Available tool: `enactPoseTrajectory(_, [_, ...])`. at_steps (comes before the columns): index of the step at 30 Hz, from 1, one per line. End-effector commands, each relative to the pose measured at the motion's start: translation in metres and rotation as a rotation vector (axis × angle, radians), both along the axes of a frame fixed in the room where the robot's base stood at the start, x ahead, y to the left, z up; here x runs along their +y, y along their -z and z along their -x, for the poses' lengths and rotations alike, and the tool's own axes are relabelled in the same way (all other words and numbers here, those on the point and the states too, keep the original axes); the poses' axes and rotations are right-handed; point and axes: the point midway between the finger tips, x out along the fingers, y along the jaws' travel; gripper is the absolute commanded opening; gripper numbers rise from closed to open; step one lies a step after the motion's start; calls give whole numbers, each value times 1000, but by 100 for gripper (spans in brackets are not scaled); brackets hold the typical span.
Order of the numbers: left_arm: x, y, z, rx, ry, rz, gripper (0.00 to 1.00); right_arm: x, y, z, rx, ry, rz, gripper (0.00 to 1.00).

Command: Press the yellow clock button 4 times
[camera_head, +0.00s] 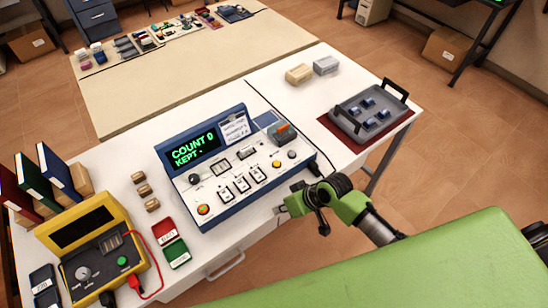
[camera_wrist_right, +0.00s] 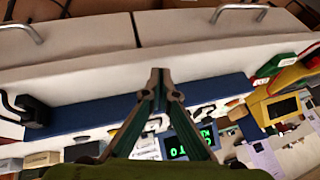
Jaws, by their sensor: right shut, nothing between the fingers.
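The blue and white console (camera_head: 236,168) stands on the white table, its screen (camera_head: 193,148) reading "COUNT 0" and "KEPT" in green. A small yellow button (camera_head: 276,163) sits on the right part of its panel. Its label is too small to read. My right gripper (camera_head: 281,211) is shut and empty, beside the console's front right edge, apart from the yellow button. In the right wrist view the closed fingertips (camera_wrist_right: 159,76) lie in front of the blue console edge (camera_wrist_right: 90,112); the screen (camera_wrist_right: 188,145) is partly hidden behind the fingers. My left gripper is out of view.
A grey tray with handles (camera_head: 372,109) is on the right. A green surface (camera_head: 470,265) fills the lower right.

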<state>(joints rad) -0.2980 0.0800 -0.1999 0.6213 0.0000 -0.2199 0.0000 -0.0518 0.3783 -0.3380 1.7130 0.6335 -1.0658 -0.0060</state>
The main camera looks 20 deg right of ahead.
Motion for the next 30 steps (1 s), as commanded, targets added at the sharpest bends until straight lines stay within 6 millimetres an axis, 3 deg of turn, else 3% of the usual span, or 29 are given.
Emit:
enactPoseTrajectory(1, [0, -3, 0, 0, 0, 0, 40, -4, -14, -19, -15, -5, -18, 0])
enactPoseTrajectory(6, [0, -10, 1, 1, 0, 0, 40, -11, -59, -71, -33, -5, -116, 0])
enactPoseTrajectory(13, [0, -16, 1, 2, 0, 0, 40, -32, -121, -125, -49, 35, -226, 0])
enactPoseTrajectory(19, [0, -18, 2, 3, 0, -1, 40, -42, -145, -144, -55, 59, -269, 0])
enactPoseTrajectory(30, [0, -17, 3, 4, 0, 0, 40, -42, -147, -146, -56, 63, -277, 0])
